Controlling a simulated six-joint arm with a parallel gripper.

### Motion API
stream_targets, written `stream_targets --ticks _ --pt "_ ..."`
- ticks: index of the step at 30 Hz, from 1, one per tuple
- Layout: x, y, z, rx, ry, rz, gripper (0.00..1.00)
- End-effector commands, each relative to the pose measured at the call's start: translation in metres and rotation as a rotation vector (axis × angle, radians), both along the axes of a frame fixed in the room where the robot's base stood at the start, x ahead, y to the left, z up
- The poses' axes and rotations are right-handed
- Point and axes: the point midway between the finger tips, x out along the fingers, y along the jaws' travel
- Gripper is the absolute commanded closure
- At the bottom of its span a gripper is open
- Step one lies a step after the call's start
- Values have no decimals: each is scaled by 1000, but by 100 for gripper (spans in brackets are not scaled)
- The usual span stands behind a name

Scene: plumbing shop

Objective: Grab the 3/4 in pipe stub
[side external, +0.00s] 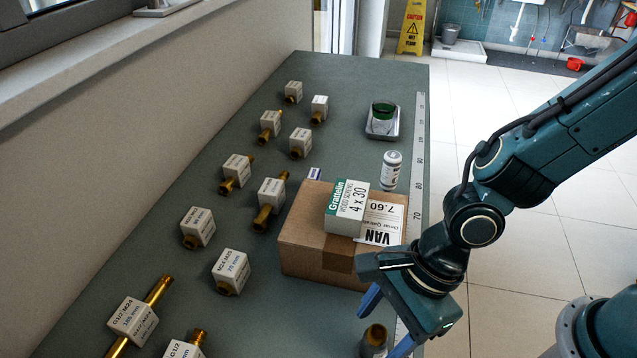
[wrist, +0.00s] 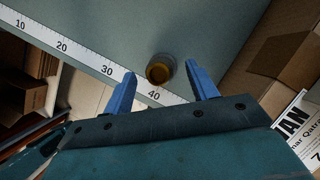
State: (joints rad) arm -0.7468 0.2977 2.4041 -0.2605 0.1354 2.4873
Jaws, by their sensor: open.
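The pipe stub (side external: 374,340) is a short, dark grey upright cylinder with a brass-coloured open top. It stands near the ruler edge of the bench, at the bottom of the side view. In the wrist view the stub (wrist: 160,69) shows its round mouth between the blue fingertips, with a gap on each side. My gripper (side external: 385,323) is open and empty, reaching down over the stub from the right. The wrist view also shows my gripper (wrist: 160,72) with its fingers apart. I cannot tell how far down the stub the fingertips reach. No size marking is readable on it.
A cardboard carton (side external: 316,244) stands close behind the gripper, with a Grattelin box (side external: 347,208) on top. Several labelled blocks with brass fittings (side external: 231,271) fill the left side. A ruler (side external: 417,170) lines the edge.

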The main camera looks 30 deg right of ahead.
Motion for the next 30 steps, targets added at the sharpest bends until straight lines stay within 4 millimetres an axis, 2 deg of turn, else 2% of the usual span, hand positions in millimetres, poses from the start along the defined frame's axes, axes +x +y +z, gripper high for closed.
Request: stream_targets --ticks 15,30 --pt "0 14 -40 -2 1 0 42" --pt "0 16 -44 0 0 0 42"
